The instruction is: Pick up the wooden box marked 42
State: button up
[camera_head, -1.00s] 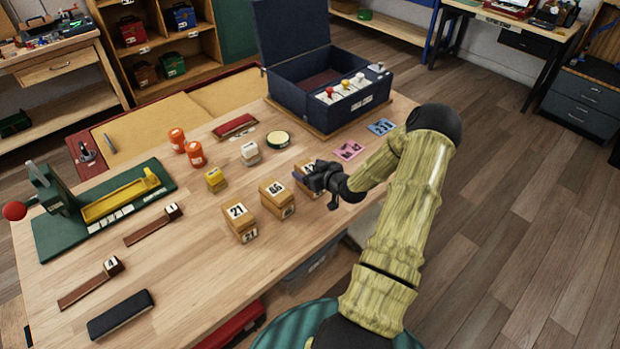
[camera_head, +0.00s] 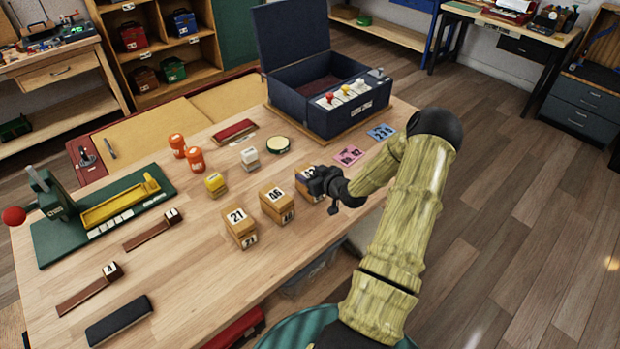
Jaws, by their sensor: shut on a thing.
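The wooden box marked 42 (camera_head: 304,186) stands on the workbench at the right end of a row of wooden boxes. Its number is mostly covered by my gripper. My black gripper (camera_head: 322,184) comes in from the right and is shut on this box. The fingertips are small and partly hidden. I cannot make out a gap under the box. The box marked 46 (camera_head: 276,206) stands just to its left, and the box marked 21 (camera_head: 240,229) stands further left.
Behind stand a yellow block (camera_head: 215,184), a white block (camera_head: 249,157) and a round tin (camera_head: 278,144). Pink cards (camera_head: 349,155) and a blue card (camera_head: 381,132) lie near the bench's right edge. An open blue case (camera_head: 345,112) stands at the back.

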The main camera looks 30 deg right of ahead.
notch_tip(320, 180, up, 10)
jog(key=shift+f+b, duration=0.15)
jog(key=shift+b, duration=0.35)
dwell(0.5)
